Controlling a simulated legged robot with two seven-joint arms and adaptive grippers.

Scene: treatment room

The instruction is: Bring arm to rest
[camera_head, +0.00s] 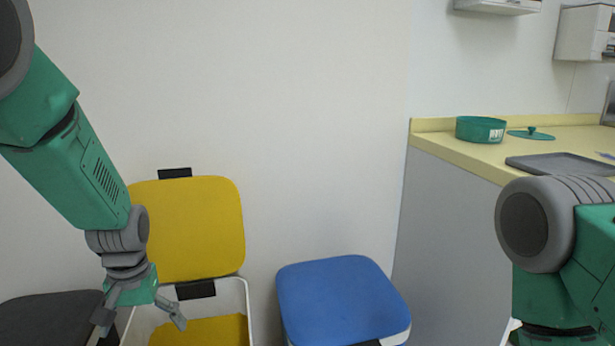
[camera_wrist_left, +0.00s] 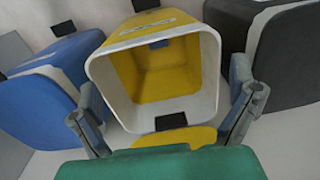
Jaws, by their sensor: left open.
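My left arm comes in from the left in the head view. Its green and grey gripper (camera_head: 141,320) points down with its fingers spread and nothing between them. It hangs in front of the yellow bin's raised lid (camera_head: 195,230). In the left wrist view, the two fingers of the gripper (camera_wrist_left: 166,112) stand wide apart on either side of the open yellow bin (camera_wrist_left: 100,70), whose yellow inside looks empty. My right arm shows at the right edge of the head view, bent downward; its gripper is out of view.
A blue bin (camera_head: 342,300) with its lid down stands right of the yellow one, and a dark grey bin (camera_head: 45,318) stands left. A counter (camera_head: 455,150) at right holds a green pot (camera_head: 480,129), its lid (camera_head: 531,134) and a grey tray (camera_head: 560,164).

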